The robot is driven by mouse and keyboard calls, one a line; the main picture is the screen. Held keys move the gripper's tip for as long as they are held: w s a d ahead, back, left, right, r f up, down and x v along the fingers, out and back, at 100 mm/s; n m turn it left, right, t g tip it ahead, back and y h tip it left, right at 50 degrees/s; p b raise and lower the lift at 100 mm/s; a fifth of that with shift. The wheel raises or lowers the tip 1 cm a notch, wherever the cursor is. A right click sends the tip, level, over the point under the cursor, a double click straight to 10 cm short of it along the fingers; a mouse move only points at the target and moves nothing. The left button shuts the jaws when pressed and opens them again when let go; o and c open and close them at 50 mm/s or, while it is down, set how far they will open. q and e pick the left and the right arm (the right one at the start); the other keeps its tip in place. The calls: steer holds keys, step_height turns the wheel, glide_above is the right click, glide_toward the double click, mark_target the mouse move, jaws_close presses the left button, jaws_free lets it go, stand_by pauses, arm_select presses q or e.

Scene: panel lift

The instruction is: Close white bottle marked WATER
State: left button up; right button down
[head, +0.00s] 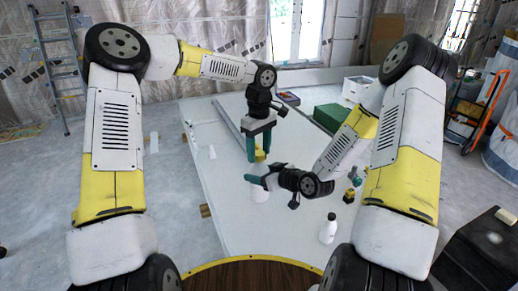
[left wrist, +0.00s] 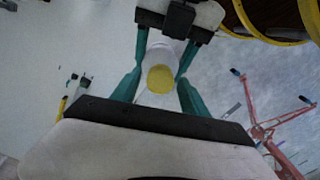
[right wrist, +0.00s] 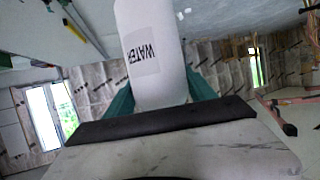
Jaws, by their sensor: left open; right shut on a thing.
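A white bottle (head: 259,191) stands upright over the white table, and its label reads WATER in the right wrist view (right wrist: 147,60). My right gripper (head: 257,181) is shut around its body, with teal fingers on both sides. A yellow cap (left wrist: 160,79) is at the bottle's top; I cannot tell whether it is fully seated. My left gripper (head: 258,152) points down from above. Its fingers are open on either side of the cap, which also shows in the head view (head: 260,156).
A second white bottle with a dark cap (head: 328,229) stands at the table's front right. A small yellow and black item (head: 350,195) is near my right arm. A green box (head: 331,117) and a white bin (head: 356,89) stand farther back. The table's left part is mostly clear.

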arm_select(q)
jaws_close()
steer(key=shift+s+d+m, duration=0.1)
steer(key=shift+m, duration=1.1)
steer(key=shift+r+m, duration=0.1)
steer(key=shift+m, duration=0.7)
steer(key=m, duration=0.3)
steer(key=shift+m, duration=0.4)
steer(key=m, duration=1)
steer(key=shift+m, duration=0.3)
steer(key=m, duration=1.3)
steer(key=shift+m, duration=0.3)
steer(key=shift+o, duration=0.9)
jaws_free()
